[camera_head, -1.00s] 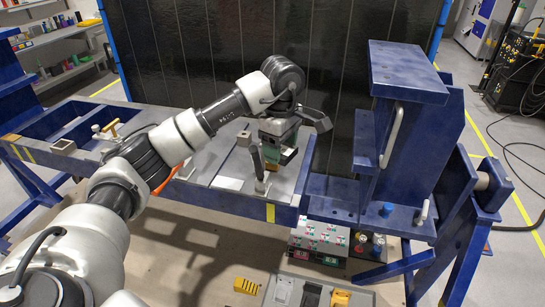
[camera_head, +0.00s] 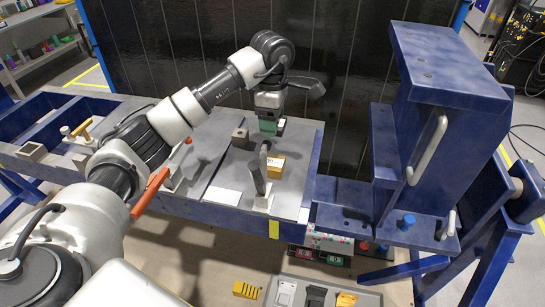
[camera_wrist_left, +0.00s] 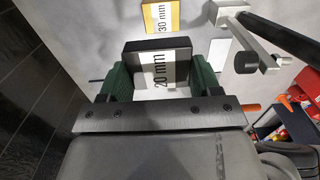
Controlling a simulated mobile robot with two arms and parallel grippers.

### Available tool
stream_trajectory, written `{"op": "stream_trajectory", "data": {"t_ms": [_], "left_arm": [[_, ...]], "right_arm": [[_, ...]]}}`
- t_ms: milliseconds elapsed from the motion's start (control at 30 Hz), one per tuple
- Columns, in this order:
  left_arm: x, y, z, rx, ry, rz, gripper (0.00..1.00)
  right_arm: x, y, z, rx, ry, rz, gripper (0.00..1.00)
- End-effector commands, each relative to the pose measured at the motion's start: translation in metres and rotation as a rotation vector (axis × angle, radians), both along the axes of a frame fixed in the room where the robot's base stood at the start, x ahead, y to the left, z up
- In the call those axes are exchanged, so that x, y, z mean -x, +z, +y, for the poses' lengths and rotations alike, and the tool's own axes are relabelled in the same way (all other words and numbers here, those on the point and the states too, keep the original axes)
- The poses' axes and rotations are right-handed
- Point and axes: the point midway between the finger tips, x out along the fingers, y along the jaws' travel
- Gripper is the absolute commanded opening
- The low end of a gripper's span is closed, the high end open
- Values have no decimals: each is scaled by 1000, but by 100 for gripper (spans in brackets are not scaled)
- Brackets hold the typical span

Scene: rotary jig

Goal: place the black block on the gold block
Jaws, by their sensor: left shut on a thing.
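My left gripper (camera_head: 269,126) comes down from above over the grey plate, behind the gold block. In the left wrist view its green fingers (camera_wrist_left: 160,85) are shut on the black block (camera_wrist_left: 157,45), which has a white "20 mm" label. The gold block (camera_head: 276,166) stands on the plate in front of the gripper; in the left wrist view it (camera_wrist_left: 160,17) shows at the top edge with a "30 mm" label, apart from the black block. In the head view the black block is hard to make out at the fingers. My right gripper is not in view.
A clamp with a dark handle (camera_head: 255,170) stands close in front of the gold block. A tall blue frame (camera_head: 440,120) rises at the right. A white card (camera_head: 222,196) lies flat on the plate.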

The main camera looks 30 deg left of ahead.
Motion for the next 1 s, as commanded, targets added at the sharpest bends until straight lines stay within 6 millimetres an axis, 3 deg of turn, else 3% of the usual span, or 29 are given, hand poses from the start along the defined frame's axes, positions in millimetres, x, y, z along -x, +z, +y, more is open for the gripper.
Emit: {"op": "stream_trajectory", "data": {"t_ms": [400,833,1000], "left_arm": [[1,-63,0,1,0,1,24],[1,-106,-1,1,0,0,24],[0,-109,0,0,-1,-3,24]], "right_arm": [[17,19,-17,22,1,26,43],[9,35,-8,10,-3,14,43],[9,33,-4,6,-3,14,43]]}}
